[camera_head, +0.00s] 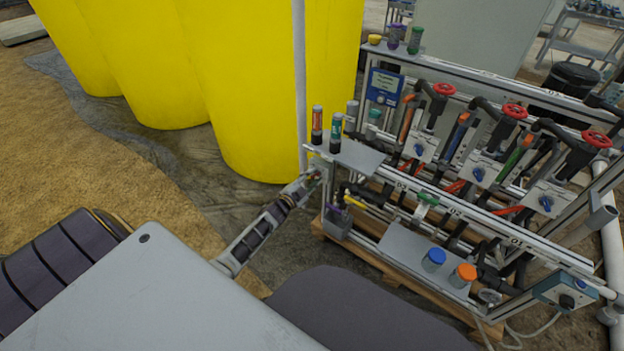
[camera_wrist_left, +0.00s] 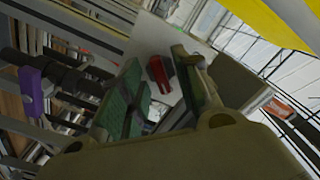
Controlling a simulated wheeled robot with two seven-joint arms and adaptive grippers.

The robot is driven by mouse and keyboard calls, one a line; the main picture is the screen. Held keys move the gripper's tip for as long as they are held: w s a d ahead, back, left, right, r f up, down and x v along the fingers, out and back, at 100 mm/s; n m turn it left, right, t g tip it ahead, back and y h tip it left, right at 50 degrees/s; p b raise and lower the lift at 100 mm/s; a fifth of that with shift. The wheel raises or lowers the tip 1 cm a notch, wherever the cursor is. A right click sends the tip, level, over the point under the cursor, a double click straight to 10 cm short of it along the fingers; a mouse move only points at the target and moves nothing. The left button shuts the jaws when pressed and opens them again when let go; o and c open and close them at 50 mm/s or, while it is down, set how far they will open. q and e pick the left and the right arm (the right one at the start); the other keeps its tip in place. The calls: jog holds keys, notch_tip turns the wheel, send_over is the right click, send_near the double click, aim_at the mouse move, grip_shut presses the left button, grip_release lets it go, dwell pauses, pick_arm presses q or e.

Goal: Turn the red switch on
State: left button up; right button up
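In the left wrist view a red switch (camera_wrist_left: 159,73) stands out from a pale grey plate (camera_wrist_left: 150,38). My left gripper (camera_wrist_left: 157,62) is open, with its green-padded fingers on either side of the switch in that view. I cannot tell whether a finger touches it. In the head view my left gripper (camera_head: 313,180) is at the near left end of the skid (camera_head: 470,215), low beside its frame. I cannot make out the red switch in the head view. My right gripper is not in view.
Large yellow tanks (camera_head: 240,80) stand behind left of my arm. A grey shelf (camera_head: 358,157) with bottles is above the gripper. A purple valve handle (camera_wrist_left: 33,88) and pipes are beside it. Red handwheels (camera_head: 514,111) sit farther right. Sandy ground is open at left.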

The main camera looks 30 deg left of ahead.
pick_arm(q)
jog(key=s, duration=1.2)
jog(key=shift+a, duration=0.45)
dwell(0.7)
jog(key=shift+d, duration=0.1)
